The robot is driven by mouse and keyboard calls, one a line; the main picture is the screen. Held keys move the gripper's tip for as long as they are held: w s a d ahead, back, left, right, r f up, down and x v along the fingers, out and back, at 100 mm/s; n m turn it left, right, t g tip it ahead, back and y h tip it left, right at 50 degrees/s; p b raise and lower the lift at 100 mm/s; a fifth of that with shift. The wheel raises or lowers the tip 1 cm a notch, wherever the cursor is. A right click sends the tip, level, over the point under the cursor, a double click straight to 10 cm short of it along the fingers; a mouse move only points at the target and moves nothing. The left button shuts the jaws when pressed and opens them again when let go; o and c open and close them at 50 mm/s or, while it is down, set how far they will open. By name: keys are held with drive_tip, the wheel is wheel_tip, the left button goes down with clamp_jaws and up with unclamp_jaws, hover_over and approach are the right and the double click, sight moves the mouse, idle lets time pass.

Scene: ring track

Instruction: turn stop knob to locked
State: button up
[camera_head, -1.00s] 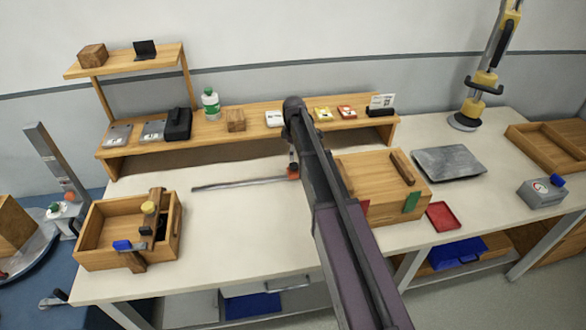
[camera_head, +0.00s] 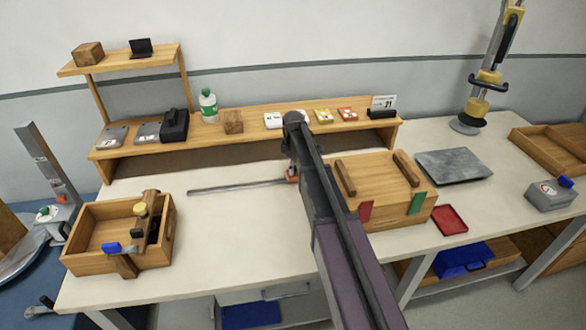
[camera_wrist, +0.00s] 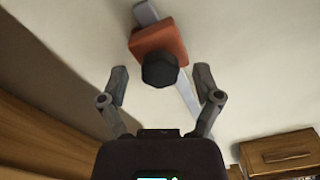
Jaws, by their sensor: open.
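The stop is an orange-red block (camera_wrist: 160,38) on a grey metal rail (camera_wrist: 184,92), with a dark, faceted round knob (camera_wrist: 160,72) on its near face. In the head view a small part of the orange block (camera_head: 292,178) shows at the right end of the rail (camera_head: 235,187), beside my arm. My gripper (camera_wrist: 161,78) is open, with one finger on each side of the knob in the wrist view. A gap shows between each finger and the knob, and the distance in depth is unclear. My arm mostly hides the gripper in the head view.
A wooden box (camera_head: 378,172) stands right of the rail, close to my arm. An open wooden tray (camera_head: 90,262) with tools sits at the bench's left. A wooden shelf (camera_head: 270,128) with small items runs behind. The bench between tray and rail is clear.

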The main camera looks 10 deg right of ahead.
clamp_jaws()
drive_tip(key=shift+m, duration=0.3)
idle(0.3)
drive_tip(key=m, duration=1)
drive_tip(key=shift+m, duration=0.3)
drive_tip(key=m, duration=1.2)
drive_tip(key=shift+m, duration=0.3)
